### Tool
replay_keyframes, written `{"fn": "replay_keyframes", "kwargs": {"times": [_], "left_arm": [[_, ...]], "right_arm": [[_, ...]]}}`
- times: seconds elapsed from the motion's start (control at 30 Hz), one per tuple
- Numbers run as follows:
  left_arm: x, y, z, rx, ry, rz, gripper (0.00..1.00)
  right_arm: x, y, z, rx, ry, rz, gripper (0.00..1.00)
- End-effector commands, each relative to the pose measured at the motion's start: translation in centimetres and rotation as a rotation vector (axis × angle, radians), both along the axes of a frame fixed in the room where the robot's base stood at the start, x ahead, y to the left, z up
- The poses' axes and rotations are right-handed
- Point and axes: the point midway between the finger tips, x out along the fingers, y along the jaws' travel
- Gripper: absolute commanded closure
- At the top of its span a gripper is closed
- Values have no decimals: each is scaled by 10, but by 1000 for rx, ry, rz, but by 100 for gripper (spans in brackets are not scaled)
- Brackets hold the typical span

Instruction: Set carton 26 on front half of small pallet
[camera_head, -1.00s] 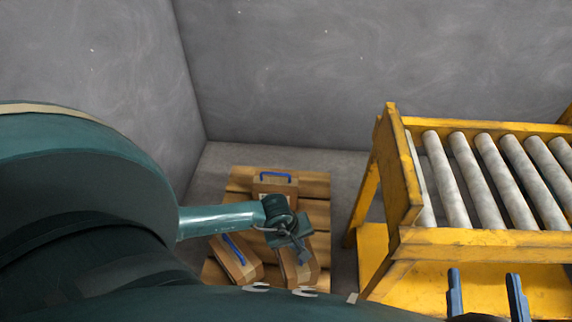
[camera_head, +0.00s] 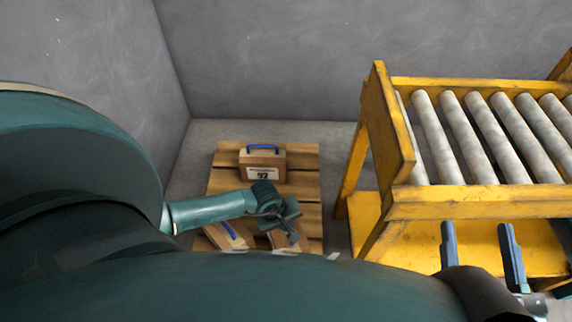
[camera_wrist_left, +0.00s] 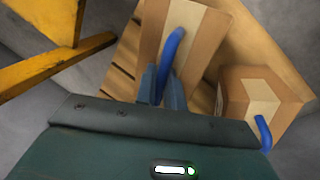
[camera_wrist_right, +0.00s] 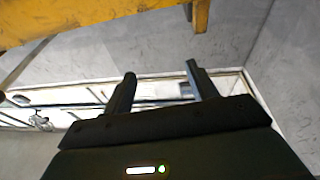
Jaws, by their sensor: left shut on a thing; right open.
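The small wooden pallet (camera_head: 306,190) lies on the floor by the wall corner. My left gripper (camera_head: 290,228) is over its front part, shut on the blue handle of a carton (camera_head: 285,242), mostly hidden by the gripper and my arm. The left wrist view shows the gripper (camera_wrist_left: 163,85) on this carton (camera_wrist_left: 205,35); no number on it is readable, and whether it touches the pallet is unclear. Another blue-handled carton (camera_head: 225,236) sits left of it, turned at an angle. My right gripper (camera_head: 480,235) is open and empty, beside the yellow roller stand.
A carton (camera_head: 262,160) with a numbered label, apparently 92, stands at the pallet's back. A yellow roller conveyor (camera_head: 440,205) stands to the right, its leg near the pallet. Grey walls (camera_head: 270,60) close off the back and left. A narrow floor strip separates pallet and conveyor.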

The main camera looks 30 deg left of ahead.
Motion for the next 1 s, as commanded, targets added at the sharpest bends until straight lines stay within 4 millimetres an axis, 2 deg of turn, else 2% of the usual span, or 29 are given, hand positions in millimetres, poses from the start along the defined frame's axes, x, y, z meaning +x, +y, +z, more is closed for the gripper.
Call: {"fn": "replay_keyframes", "kwargs": {"times": [0.03, 0.07, 0.3, 0.63, 0.8, 1.0], "left_arm": [[3, -1, 1, -2, -8, 0, 100], [0, 0, -2, 0, 0, 0, 89], [0, 0, -1, 0, 0, 0, 69], [0, 0, 4, 0, 0, 0, 68], [-7, 4, 32, 2, -1, -3, 68], [-18, 10, 74, 2, 0, -3, 68]], "right_arm": [[0, 0, -2, 0, 1, 1, 42], [0, 0, -2, 1, 2, 2, 42], [0, 1, -1, -2, -1, 6, 42], [0, 1, 4, -7, -4, 4, 42], [1, 0, 16, -37, -20, -5, 42], [0, -4, 10, -101, -4, -31, 42]]}}
